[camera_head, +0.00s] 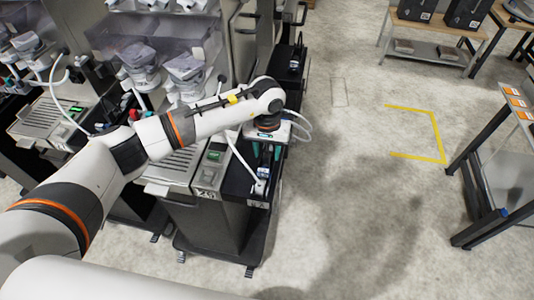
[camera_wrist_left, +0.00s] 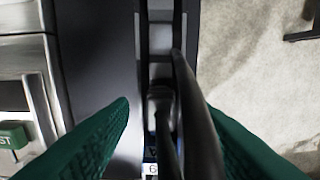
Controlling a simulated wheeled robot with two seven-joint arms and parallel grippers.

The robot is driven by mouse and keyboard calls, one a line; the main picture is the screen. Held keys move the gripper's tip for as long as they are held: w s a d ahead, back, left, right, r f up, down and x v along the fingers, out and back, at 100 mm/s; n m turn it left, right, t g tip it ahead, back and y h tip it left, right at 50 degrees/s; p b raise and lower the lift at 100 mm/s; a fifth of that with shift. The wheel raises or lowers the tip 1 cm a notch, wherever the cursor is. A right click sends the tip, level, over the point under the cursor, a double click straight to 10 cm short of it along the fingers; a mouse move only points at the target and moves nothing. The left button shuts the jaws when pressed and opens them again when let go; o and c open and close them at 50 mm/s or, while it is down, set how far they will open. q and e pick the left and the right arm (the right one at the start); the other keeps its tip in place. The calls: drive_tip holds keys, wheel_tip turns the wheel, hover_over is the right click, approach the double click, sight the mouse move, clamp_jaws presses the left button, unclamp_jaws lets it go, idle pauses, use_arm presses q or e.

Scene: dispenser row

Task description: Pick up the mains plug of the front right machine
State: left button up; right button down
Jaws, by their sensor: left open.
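The front right machine (camera_head: 215,205) is a dark cabinet on a wheeled base, with a pale top marked 20. My left gripper (camera_head: 266,153) points down over the dark shelf on its right side, its green fingers apart. In the left wrist view my left gripper (camera_wrist_left: 168,102) is open, with a finger on each side of a narrow grey strip. A thick grey cord (camera_wrist_left: 195,100) and a small blocky end, which looks like the mains plug (camera_wrist_left: 160,97), lie between the fingers in that view. I cannot tell whether either finger touches them. My right gripper is not in view.
More machines with clear hoppers (camera_head: 155,45) stand to the left and behind. A green button (camera_wrist_left: 12,135) is at the left of the wrist view. Bare floor (camera_head: 340,200) lies to the right, with a yellow floor marking (camera_head: 435,135) and a dark-framed table (camera_head: 470,190) beyond.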

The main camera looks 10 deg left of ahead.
sight(267, 153)
use_arm(q)
clamp_jaws()
idle(0.3)
drive_tip(key=shift+w+r, duration=0.15)
drive_tip(key=shift+r, duration=0.15)
wheel_tip(267, 153, up, 9)
drive_tip(key=b, duration=0.3)
drive_tip(key=shift+r+b, duration=0.2)
drive_tip(key=shift+b, duration=0.15)
drive_tip(key=shift+r, duration=0.95)
idle(0.4)
